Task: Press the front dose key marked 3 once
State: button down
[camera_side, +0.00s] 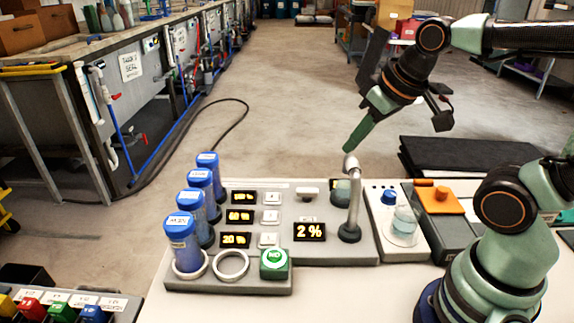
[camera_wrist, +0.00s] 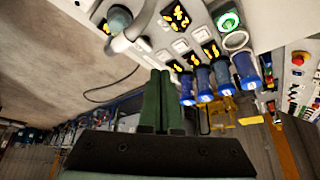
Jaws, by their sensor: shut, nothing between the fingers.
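Three small white dose keys stand in a column on the grey panel, each beside an amber display. The front key (camera_side: 268,240) is nearest the side camera; the middle key (camera_side: 271,216) and back key (camera_side: 272,198) lie behind it. Their marks are too small to read. In the wrist view the front key (camera_wrist: 197,35) is above and right of the fingertips. My gripper (camera_side: 350,150) is shut and empty, its green fingers pointing down-left, well above the panel and right of the keys. It also shows in the wrist view (camera_wrist: 160,72). No key is touched.
A grey spout post (camera_side: 350,215) stands close below my fingertips. Several blue-capped cylinders (camera_side: 182,245) line the panel's left. A green button (camera_side: 274,263), an empty ring (camera_side: 231,265) and a "2 %" display (camera_side: 309,232) lie nearby. A glass beaker (camera_side: 403,228) stands right.

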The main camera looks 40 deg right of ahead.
jog(key=n+t, duration=0.4)
jog(key=n, duration=0.5)
send_over(276, 197)
notch_tip(276, 197, down, 11)
jog(key=shift+a, duration=0.15)
jog(key=shift+s, duration=0.1)
jog(key=shift+f, duration=4.45)
jog(key=shift+f, duration=0.1)
jog(key=shift+f, duration=0.3)
